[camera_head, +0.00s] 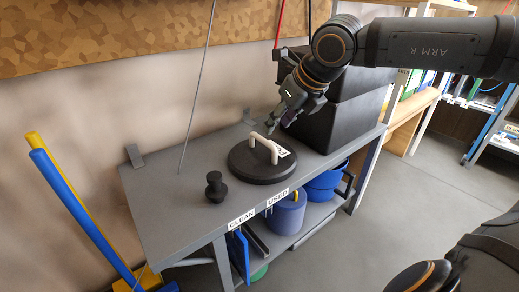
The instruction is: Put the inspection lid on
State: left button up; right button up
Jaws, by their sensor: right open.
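The round black lid (254,170) lies flat on the grey bench, with a pale arched handle (264,144) standing up from it. A white label lies on the lid's right side. My right gripper (279,121) comes in from the upper right and is open just above and behind the handle, apart from it as far as I can tell. Its fingertips are small in this view. My left gripper is not in view. No opening for the lid can be made out.
A black knob-shaped piece (215,187) stands on the grey bench (165,205) left of the lid. Dark boxes (338,122) stand at the bench's right end. Blue containers (287,214) sit on the lower shelf. A thin cable hangs at the left. The bench's left part is clear.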

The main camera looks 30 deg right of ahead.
aim_at(264, 139)
jog(key=w+p, duration=0.1)
jog(key=p, duration=0.2)
jog(key=shift+a+f+p, duration=0.1)
jog(key=shift+f+p, duration=0.05)
jog(key=shift+p, duration=0.2)
jog(key=p+x, duration=0.1)
jog(key=x, duration=0.2)
jog(key=shift+s+f, duration=0.1)
jog(key=shift+f, duration=0.65)
jog(key=x, duration=0.3)
jog(key=b+x, duration=0.1)
jog(key=x, duration=0.1)
jog(key=shift+w+a+r, duration=0.2)
jog(key=shift+w+a, duration=0.05)
jog(key=shift+w, duration=0.05)
jog(key=shift+r, duration=0.1)
grip_shut()
